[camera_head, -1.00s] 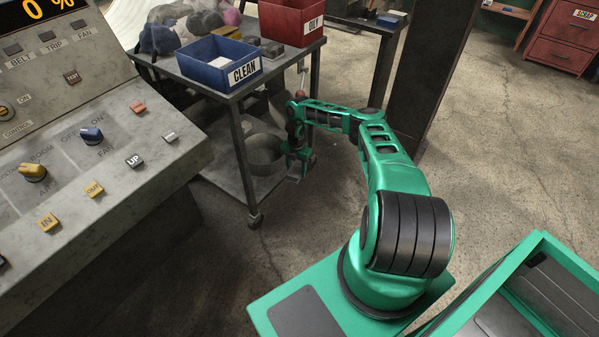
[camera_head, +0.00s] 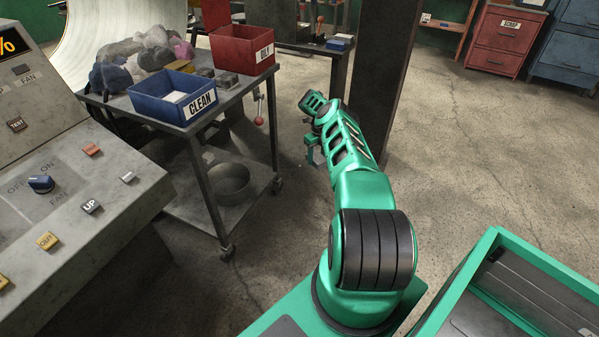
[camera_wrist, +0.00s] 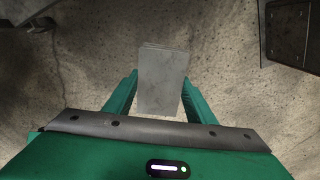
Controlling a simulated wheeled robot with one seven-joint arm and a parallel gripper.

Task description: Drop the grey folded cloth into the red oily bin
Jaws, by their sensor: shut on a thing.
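The grey folded cloth (camera_wrist: 162,85) is held upright between the green fingers of my gripper (camera_wrist: 160,92) in the wrist view, with bare concrete floor beyond it. The inside of the bin is mostly hidden.
The table (camera_head: 240,92) also bears a blue clean bin (camera_head: 160,105) and a heap of rags (camera_head: 140,55). A bucket (camera_head: 230,180) sits on its lower shelf. A dark post (camera_head: 380,70) rises just behind my arm. Floor on the right is free.

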